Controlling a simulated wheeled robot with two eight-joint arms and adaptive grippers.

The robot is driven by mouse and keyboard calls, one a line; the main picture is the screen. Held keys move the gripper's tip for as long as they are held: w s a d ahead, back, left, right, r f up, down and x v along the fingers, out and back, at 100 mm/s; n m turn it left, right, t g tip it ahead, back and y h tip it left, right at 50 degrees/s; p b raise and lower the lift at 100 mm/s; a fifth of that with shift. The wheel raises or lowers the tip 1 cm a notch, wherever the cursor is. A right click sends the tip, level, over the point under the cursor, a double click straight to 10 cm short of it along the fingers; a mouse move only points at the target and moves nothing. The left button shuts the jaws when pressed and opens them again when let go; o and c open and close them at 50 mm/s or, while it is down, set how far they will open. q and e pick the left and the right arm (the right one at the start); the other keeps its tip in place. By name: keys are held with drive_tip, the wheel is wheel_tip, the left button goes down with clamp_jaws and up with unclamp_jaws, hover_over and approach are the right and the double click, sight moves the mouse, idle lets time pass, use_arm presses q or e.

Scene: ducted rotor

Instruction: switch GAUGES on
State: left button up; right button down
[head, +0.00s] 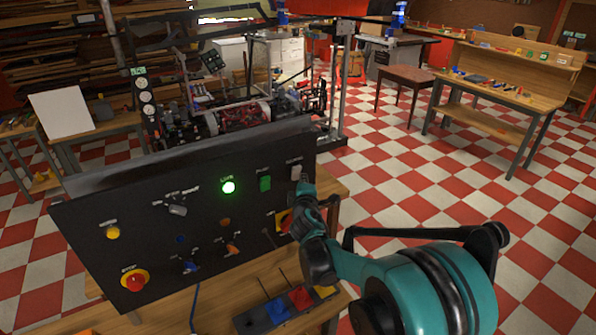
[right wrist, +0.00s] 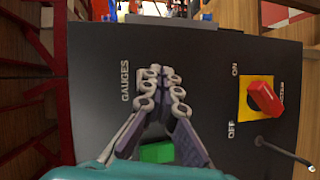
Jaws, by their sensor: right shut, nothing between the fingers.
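The black control panel (head: 150,235) stands tilted on a wooden bench. The pale GAUGES rocker switch (head: 296,172) is at its upper right, and I cannot tell its position. The GAUGES label (right wrist: 124,80) reads sideways in the right wrist view, where my fingers hide the switch. My right gripper (head: 302,186) is shut and empty, its fingertips at or just in front of the switch; it also shows in the right wrist view (right wrist: 162,74). I cannot tell whether they touch it. A green switch (head: 265,183) is left of GAUGES. My left gripper is not in view.
A lit green lamp (head: 229,187), a red stop button (head: 134,280) and a red rotary knob on yellow (right wrist: 264,98) are on the panel. A metal toggle lever (right wrist: 287,152) sticks out near the knob. The rotor rig (head: 240,117) stands behind.

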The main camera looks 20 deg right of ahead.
drive_tip(key=shift+w, duration=0.1)
drive_tip(key=shift+w+a+r, duration=0.1)
drive_tip(key=shift+w+r, duration=0.05)
drive_tip(key=shift+w, duration=0.15)
drive_tip(key=shift+w+a+r, duration=0.1)
drive_tip(key=shift+w+r, duration=0.1)
drive_tip(key=shift+w, duration=0.2)
idle(0.8)
drive_tip(key=shift+s, duration=0.1)
drive_tip(key=shift+s+d+f, duration=0.2)
drive_tip(key=shift+s+f, duration=0.15)
drive_tip(key=shift+s, duration=0.35)
drive_tip(key=shift+s+d+f+b, duration=0.15)
drive_tip(key=shift+s+f+b, duration=0.2)
drive_tip(key=shift+s, duration=0.4)
drive_tip(key=shift+s+d+f+b, duration=0.1)
drive_tip(key=shift+s+f+b, duration=0.25)
drive_tip(key=shift+s, duration=0.4)
drive_tip(key=shift+s+d+f+b, duration=0.15)
drive_tip(key=shift+s+f+b, duration=0.2)
drive_tip(key=shift+s, duration=0.4)
